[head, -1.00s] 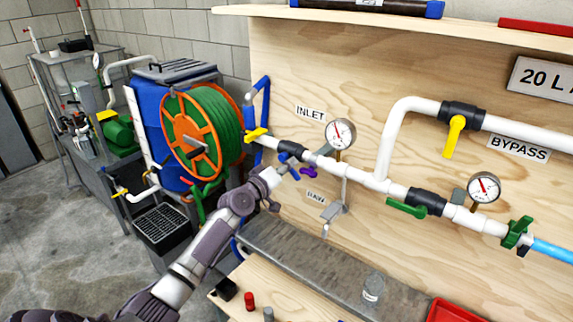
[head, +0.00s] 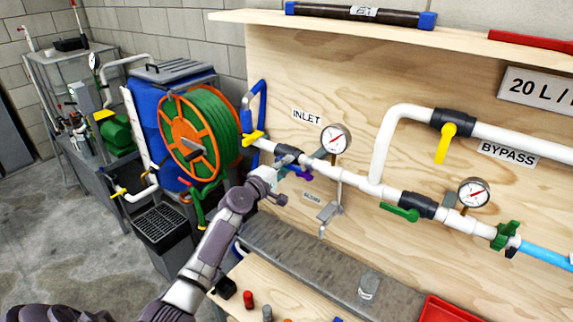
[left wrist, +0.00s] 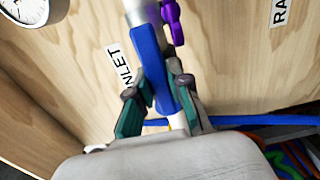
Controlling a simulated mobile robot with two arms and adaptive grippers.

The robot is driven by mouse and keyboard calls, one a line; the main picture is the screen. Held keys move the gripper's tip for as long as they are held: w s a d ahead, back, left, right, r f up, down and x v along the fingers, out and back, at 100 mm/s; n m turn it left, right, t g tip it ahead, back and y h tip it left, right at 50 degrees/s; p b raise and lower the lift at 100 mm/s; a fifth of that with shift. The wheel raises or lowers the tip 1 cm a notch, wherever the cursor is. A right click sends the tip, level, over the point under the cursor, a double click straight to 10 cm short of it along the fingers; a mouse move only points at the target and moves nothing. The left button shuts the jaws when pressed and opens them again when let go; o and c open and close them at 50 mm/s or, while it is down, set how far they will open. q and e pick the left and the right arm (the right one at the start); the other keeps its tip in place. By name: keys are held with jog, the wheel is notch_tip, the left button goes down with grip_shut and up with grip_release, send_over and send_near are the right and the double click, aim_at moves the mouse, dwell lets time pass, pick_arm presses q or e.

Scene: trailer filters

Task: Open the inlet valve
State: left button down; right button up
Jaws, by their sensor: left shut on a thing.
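The INLET label (head: 306,117) is on the plywood board above the white pipe. The inlet valve's dark body (head: 287,152) sits in that pipe, left of a round gauge. In the left wrist view its long blue handle (left wrist: 152,62) lies between my left gripper's fingers (left wrist: 160,88). They are shut on it, one on each side. The handle runs roughly in line with the white pipe in that picture. In the head view my left gripper (head: 283,174) is at the valve, and it mostly hides the handle. My right gripper is not in view.
A purple handle (left wrist: 173,20) is close beside the blue one. The gauge (head: 336,138) and a grey drain tap (head: 328,211) are to the right. A yellow handle (head: 253,137) and a green hose reel (head: 200,135) are to the left. A bench is below.

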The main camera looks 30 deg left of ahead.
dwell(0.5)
pick_arm(q)
jog(key=c, duration=1.1)
grip_release()
jog(key=shift+o, duration=0.2)
jog(key=s+a, duration=0.1)
jog(key=s, duration=1.1)
